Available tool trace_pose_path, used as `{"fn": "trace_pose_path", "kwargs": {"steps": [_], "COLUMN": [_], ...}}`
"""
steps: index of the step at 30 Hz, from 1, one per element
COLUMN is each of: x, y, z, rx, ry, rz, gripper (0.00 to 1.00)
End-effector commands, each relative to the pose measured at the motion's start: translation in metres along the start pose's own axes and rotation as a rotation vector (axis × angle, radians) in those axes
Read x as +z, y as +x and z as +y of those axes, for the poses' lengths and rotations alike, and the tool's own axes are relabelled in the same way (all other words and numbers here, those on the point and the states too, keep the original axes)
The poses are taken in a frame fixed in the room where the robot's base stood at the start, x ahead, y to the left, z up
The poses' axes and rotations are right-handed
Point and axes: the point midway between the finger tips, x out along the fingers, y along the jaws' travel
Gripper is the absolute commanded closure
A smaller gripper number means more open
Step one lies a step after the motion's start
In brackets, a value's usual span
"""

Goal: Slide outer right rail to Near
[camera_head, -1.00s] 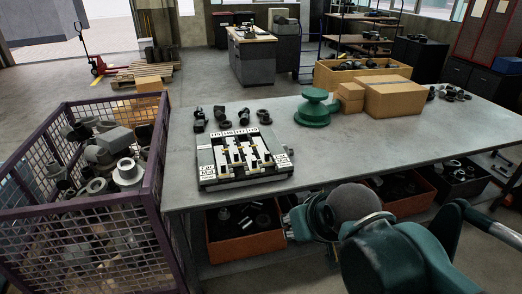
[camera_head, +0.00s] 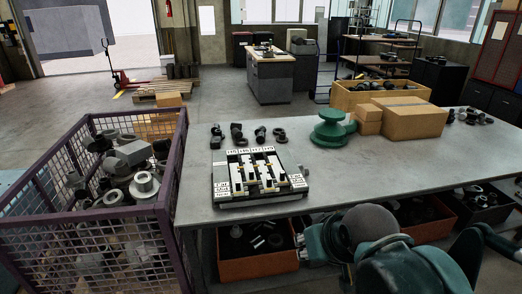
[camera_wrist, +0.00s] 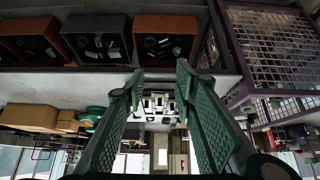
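The rail board (camera_head: 217,203) is a dark-framed panel with white label plates, lying flat near the front left of the table in the head view. Several white rails with dark and yellowish blocks run across it. The outer right rail (camera_head: 291,180) lies along its right side; the label text is too small to read. The board also shows, upside down, between my fingers in the wrist view (camera_wrist: 158,104). My gripper (camera_wrist: 158,75) is open and empty, its two green fingers apart, at a distance from the board.
On the table (camera_head: 400,165), dark fittings lie behind the board. A green round part (camera_head: 333,130) and cardboard boxes (camera_head: 410,118) stand to the right. A purple mesh crate (camera_head: 172,165) stands left of the table. Orange bins (camera_head: 258,265) sit below it.

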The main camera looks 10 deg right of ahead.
Motion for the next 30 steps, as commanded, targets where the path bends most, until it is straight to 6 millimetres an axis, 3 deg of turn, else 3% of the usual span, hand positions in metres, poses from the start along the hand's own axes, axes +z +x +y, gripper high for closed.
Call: {"fn": "trace_pose_path", "kwargs": {"steps": [16, 30], "x": [-0.081, -0.157], "y": [-0.001, 0.019], "z": [0.005, 0.011], "rx": [0.005, 0.008], "ry": [-0.002, -0.002], "rz": [-0.084, -0.169], "gripper": [0.72, 0.72]}}
